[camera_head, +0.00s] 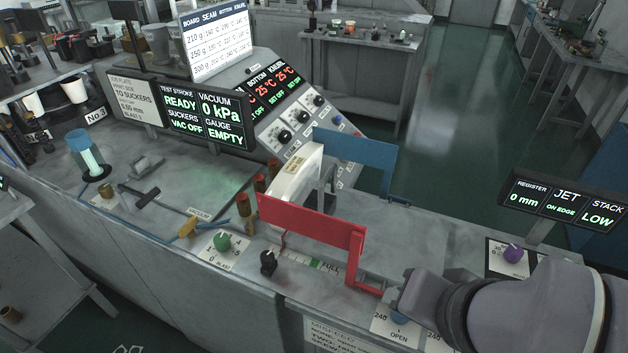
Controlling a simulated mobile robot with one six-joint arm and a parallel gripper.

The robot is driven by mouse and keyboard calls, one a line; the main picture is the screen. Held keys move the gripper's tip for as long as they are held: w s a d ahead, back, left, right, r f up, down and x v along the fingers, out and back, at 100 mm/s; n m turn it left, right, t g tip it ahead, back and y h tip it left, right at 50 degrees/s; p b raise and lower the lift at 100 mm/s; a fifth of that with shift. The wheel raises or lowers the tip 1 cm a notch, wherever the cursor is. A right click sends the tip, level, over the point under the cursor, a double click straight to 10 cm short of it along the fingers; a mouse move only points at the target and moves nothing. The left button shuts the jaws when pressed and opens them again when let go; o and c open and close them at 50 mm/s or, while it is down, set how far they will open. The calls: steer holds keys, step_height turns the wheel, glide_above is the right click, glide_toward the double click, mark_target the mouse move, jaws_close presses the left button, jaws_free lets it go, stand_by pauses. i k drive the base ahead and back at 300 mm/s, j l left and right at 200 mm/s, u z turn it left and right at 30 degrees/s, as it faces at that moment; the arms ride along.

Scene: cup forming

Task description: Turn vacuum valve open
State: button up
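A yellow lever handle (187,228) lies on the bench at the left, on a blue line. The vacuum screen (208,117) reads 0 kPa, "VAC OFF" and gauge "EMPTY".
A red guard (310,222) and a blue guard (355,158) stand mid-bench around a white machine. A green knob (222,241) and a black knob (268,262) sit near the front edge. A clear-sided cylinder (88,155) and a black T-handle (142,196) are at left.

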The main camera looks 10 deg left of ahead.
mark_target(187, 229)
steer(key=u, duration=1.55)
steer(key=i+j+u, duration=0.1)
steer(key=i, duration=0.3)
steer(key=i+j+u, duration=0.1)
steer(key=i, duration=0.35)
